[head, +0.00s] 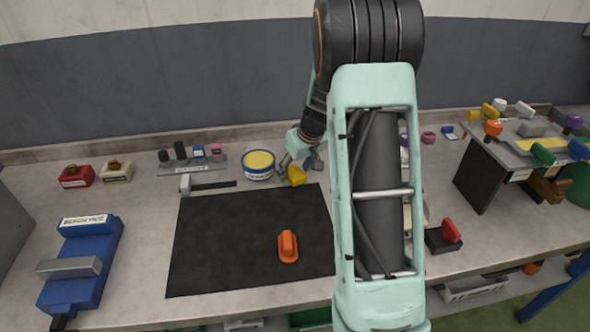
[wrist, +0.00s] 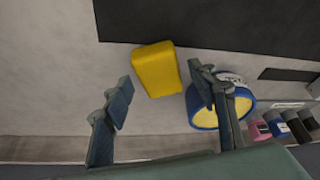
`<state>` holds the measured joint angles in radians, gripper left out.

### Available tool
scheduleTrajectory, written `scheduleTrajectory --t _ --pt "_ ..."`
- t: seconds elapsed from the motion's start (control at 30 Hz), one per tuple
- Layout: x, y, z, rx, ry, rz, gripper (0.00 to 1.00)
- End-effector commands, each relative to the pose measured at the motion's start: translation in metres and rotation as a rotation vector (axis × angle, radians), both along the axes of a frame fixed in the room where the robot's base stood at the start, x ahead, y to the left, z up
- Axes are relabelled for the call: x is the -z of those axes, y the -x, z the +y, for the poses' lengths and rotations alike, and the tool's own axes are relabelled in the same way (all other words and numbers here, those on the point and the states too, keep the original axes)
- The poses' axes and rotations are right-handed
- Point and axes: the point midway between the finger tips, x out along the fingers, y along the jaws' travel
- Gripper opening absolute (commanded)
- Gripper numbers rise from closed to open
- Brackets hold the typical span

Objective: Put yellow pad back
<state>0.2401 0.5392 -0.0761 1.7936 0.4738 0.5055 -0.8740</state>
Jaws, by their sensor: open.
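The yellow pad (head: 297,176) is a small block on the grey bench, just beyond the far edge of the black mat. It also shows in the wrist view (wrist: 156,69), between the lines of my two fingers and nearer the right finger. My gripper (head: 302,163) is open and empty, close to the pad; its fingers also show in the wrist view (wrist: 160,82). Whether a finger touches the pad I cannot tell. A round blue tin with a yellow top (head: 258,160) stands left of the pad, and in the wrist view (wrist: 203,119) the right finger partly covers it.
The black mat (head: 215,250) holds an orange object (head: 288,246). A hammer (head: 205,185) lies left of the tin, before a small rack (head: 193,163). A blue bench vice (head: 80,265) is far left. My arm hides part of the bench's right side.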

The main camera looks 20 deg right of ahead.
Motion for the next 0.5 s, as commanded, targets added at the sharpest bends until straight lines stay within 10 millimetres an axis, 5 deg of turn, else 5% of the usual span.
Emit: scheduleTrajectory --t 0.23,0.5 --pt "-0.017 0.002 -0.001 0.001 0.001 -0.003 0.53" --pt "-0.069 0.024 -0.005 0.0 0.001 -0.004 0.53"
